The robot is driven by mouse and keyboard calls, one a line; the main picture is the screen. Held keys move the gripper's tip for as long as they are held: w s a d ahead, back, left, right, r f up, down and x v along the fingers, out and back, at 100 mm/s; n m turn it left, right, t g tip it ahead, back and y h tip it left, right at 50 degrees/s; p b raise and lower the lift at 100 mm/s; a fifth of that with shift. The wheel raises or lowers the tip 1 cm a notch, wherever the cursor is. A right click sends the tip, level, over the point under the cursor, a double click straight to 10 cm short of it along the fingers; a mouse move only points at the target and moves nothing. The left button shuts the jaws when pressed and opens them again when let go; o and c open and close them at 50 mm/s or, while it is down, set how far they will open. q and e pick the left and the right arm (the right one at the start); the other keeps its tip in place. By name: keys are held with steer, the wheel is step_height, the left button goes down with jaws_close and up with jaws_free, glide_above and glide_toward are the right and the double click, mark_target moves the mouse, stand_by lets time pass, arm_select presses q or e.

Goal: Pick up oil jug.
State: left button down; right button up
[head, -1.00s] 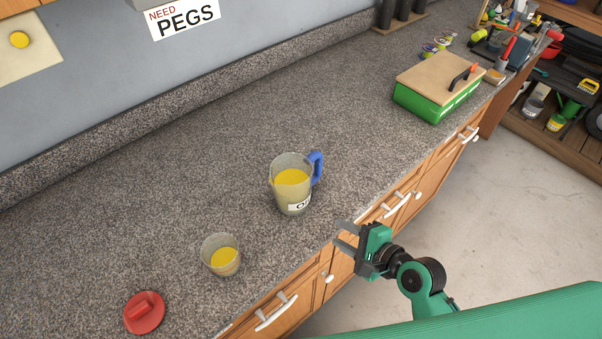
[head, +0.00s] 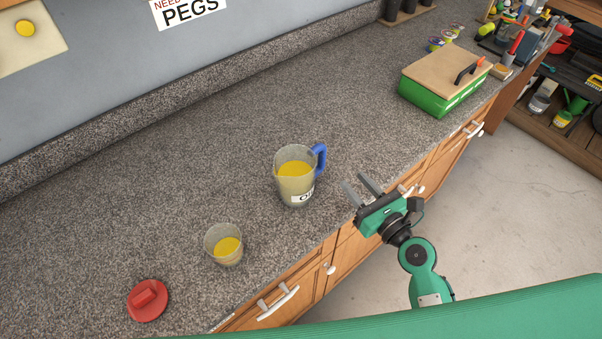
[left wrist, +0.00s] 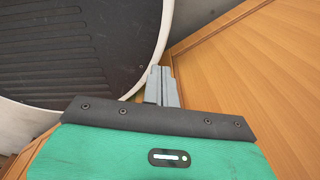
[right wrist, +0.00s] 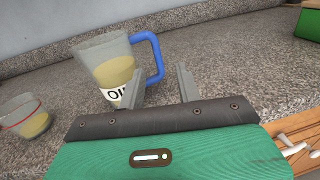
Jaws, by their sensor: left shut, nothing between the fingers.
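The oil jug (head: 293,184) stands upright on the grey speckled counter. It is clear, holds yellow oil, has a label and a blue handle on its right side. My right gripper (head: 358,186) is open and empty, at the counter's front edge to the right of the jug. In the right wrist view the jug (right wrist: 108,72) is just beyond and left of the fingers (right wrist: 160,85), its handle above the gap between them. My left gripper (left wrist: 163,85) shows only in the left wrist view, shut and empty, near wooden cabinet panels and a dark ribbed round surface.
A clear cup of yellow liquid (head: 224,246) stands left of the jug, with a red lid-like object (head: 148,301) further left. A green box with a wooden top (head: 437,91) stands at the right. The counter (head: 180,170) behind the jug is clear.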

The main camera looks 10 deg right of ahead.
mark_target(324, 155)
steer(key=p+x, duration=0.1)
steer(key=x, duration=0.6)
steer(key=shift+w+a+p, duration=0.2)
steer(key=shift+p, duration=0.1)
steer(key=shift+a+f+p+x, duration=0.1)
steer(key=shift+f+p+x, duration=0.1)
steer(key=shift+x, duration=0.7)
steer(key=shift+a+f+p+x, duration=0.1)
steer(key=shift+f+p+x, duration=0.1)
steer(key=shift+x, duration=0.7)
steer(key=shift+a+f+p+x, duration=0.15)
steer(key=shift+p+x, duration=0.05)
steer(key=shift+x, duration=0.75)
steer(key=shift+s+r, duration=0.1)
steer(key=shift+s, duration=0.05)
jaws_close()
